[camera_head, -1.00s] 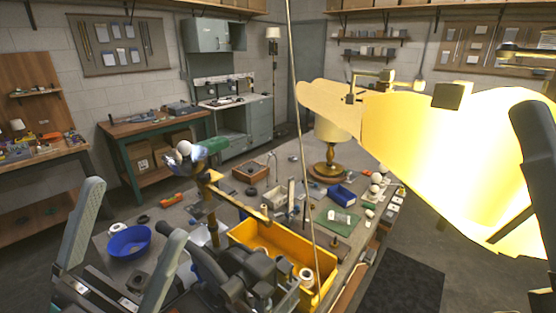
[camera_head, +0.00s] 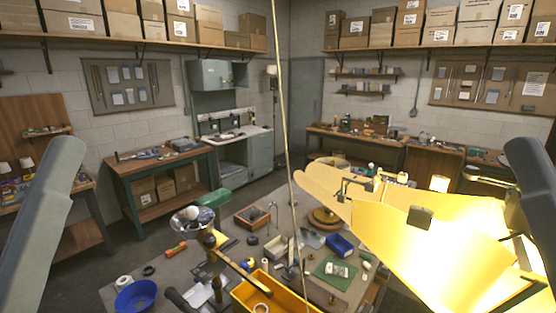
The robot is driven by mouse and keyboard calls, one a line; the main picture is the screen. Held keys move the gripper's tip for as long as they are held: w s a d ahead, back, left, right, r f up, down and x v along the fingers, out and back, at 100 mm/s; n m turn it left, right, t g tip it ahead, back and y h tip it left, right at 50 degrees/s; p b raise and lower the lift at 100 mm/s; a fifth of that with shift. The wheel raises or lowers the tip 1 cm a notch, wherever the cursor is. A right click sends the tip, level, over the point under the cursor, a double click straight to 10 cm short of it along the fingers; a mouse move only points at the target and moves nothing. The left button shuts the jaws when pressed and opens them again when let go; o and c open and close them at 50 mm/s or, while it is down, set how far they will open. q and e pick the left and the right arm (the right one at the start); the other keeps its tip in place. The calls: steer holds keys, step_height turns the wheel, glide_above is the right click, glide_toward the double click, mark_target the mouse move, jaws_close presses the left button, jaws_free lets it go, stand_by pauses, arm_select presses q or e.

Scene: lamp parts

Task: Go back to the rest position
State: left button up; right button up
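A grey link of my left arm (camera_head: 42,225) rises at the left edge. A dark link of my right arm (camera_head: 535,180) stands at the right edge. Neither gripper's fingertips show in the head view, so what they hold cannot be seen. A large glowing yellow lamp shade or panel (camera_head: 400,225), with dark brackets, fills the right side close to the camera. It hides part of the table behind it. A jointed brass-coloured lamp arm (camera_head: 235,262) with a round head stands over the table near the centre.
A thin upright rod or cable (camera_head: 290,150) crosses the view. Side benches line the walls.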

arm_select(q)
step_height(320, 180, up, 17)
steer(key=p, duration=1.3)
arm_select(e)
step_height(320, 180, up, 17)
arm_select(q)
step_height(320, 180, down, 39)
steer(key=b, duration=3.8)
steer(key=shift+r, duration=0.2)
arm_select(e)
step_height(320, 180, down, 39)
steer(key=shift+r, duration=0.2)
